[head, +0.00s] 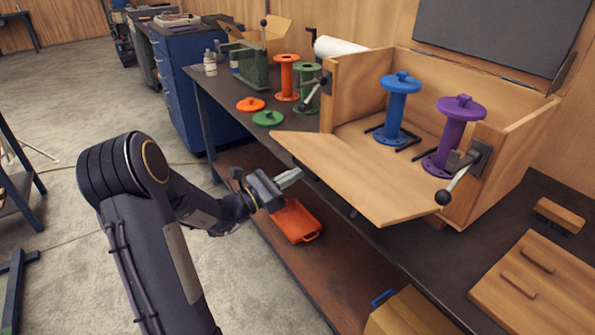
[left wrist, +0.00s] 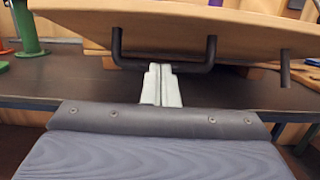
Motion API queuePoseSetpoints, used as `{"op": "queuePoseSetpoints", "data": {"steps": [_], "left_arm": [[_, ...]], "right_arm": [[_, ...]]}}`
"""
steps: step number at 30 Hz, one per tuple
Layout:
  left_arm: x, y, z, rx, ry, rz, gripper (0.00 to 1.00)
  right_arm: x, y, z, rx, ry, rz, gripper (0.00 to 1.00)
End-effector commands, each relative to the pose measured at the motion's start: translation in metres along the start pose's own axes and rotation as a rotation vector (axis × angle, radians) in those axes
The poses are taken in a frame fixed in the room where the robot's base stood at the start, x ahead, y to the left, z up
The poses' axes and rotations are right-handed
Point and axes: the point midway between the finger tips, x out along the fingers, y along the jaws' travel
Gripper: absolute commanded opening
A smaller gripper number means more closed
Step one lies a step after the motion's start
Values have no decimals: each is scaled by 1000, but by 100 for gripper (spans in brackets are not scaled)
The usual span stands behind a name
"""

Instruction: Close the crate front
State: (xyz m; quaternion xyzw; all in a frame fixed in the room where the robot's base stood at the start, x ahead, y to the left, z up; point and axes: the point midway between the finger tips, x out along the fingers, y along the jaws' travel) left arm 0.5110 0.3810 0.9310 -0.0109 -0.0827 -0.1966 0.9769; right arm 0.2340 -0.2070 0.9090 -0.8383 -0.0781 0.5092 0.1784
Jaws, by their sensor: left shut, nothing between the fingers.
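The wooden crate (head: 545,118) stands on the bench with its front panel (head: 365,175) swung down, sloping outward over the bench edge. Inside stand a blue flanged pipe (head: 393,115) and a purple flanged pipe (head: 452,135), both upright. A latch lever with a black knob (head: 443,197) is at the right front post; another lever (head: 310,95) is at the left post. My left gripper (head: 297,175) is shut and empty beside the panel's outer edge. In the left wrist view its fingertips (left wrist: 160,72) reach the panel's dark handle (left wrist: 190,67); contact is unclear. My right gripper is out of view.
Orange (head: 287,78) and green (head: 306,85) flanged pipes and two loose discs stand left of the crate on the dark bench. A wooden lid (head: 540,285) lies at right. An orange tray (head: 297,222) is on the lower shelf. Open floor lies left.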

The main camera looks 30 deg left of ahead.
Motion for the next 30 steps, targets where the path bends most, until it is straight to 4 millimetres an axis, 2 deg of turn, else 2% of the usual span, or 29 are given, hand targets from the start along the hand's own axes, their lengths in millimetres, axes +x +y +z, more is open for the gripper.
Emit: {"op": "queuePoseSetpoints", "data": {"steps": [1,6,12,18,30], "left_arm": [[7,0,30,3,38,-5,0],[20,0,61,3,194,-7,0],[42,0,92,4,383,-10,0],[68,0,115,-2,407,-11,0],[134,1,151,-4,407,-10,0]], "right_arm": [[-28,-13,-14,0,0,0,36],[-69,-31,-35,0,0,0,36],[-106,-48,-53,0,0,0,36],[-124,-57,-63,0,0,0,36],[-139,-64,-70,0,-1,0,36]]}}
